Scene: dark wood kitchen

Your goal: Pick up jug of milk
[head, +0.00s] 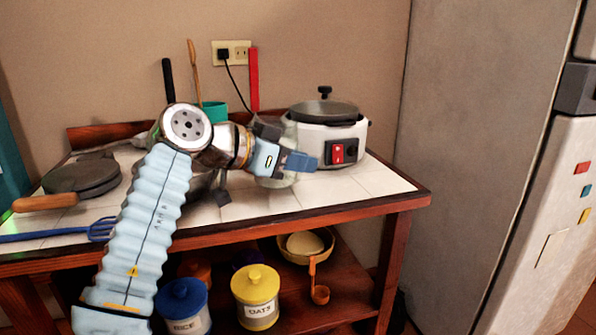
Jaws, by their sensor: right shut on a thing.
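A round dark pan (82,178) and a blue utensil (60,234) lie left. A fridge (470,140) stands right. Canisters (256,285) fill the lower shelf.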

